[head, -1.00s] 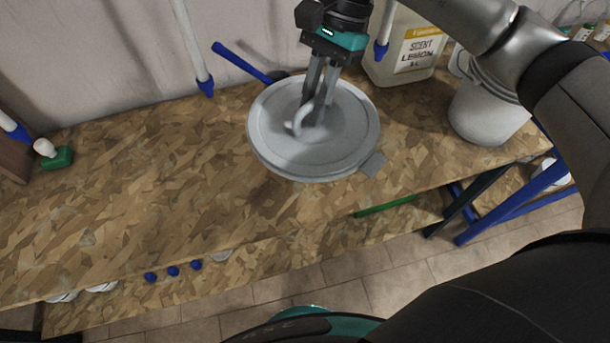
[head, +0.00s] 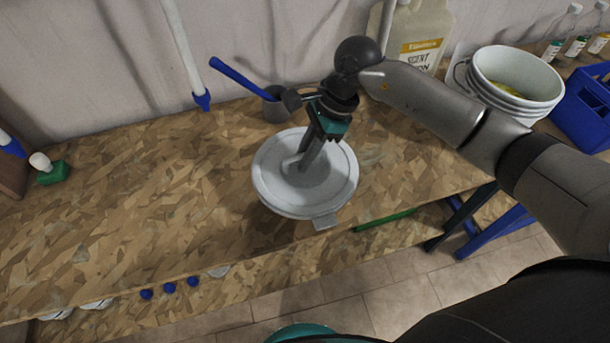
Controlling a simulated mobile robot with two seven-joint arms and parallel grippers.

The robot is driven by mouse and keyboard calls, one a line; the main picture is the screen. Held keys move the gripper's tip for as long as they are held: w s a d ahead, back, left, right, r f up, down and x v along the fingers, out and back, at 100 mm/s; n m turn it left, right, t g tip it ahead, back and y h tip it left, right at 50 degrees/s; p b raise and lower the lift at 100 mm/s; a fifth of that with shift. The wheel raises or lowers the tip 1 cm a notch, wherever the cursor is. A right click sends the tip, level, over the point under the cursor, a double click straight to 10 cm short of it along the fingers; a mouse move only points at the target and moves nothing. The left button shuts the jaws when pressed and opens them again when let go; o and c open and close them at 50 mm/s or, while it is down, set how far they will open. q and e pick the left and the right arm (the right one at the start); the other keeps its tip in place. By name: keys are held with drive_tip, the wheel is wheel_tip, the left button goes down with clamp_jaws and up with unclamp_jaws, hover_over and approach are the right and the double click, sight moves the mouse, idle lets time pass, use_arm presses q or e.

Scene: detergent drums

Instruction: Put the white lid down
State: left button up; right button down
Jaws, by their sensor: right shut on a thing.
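The white lid (head: 330,185) is round, with a hooked handle on top and a tab at its lower right edge. It is level, over or on the chipboard table (head: 130,215) near the front edge; I cannot tell whether it touches the board. My right gripper (head: 300,165) is above the lid's middle, shut on its handle, and its fingers hide part of the handle. My left gripper is not in view.
An open white bucket (head: 540,85) with yellow contents stands at the back right, beside a blue crate (head: 585,112). A lemon-scent jug (head: 422,35) and a grey cup (head: 277,108) with a blue-handled tool stand behind the lid. The table's left part is mostly clear.

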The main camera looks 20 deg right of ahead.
sight(305, 174)
drive_tip(key=shift+f+b, duration=0.4)
drive_tip(key=shift+f, duration=3.1)
drive_tip(key=shift+f, duration=0.15)
drive_tip(key=c, duration=0.8)
unclamp_jaws()
drive_tip(key=shift+c, duration=0.2)
drive_tip(key=shift+r, duration=0.35)
drive_tip(key=p+v, duration=0.1)
drive_tip(key=v, duration=1)
drive_tip(key=shift+d+r, duration=0.25)
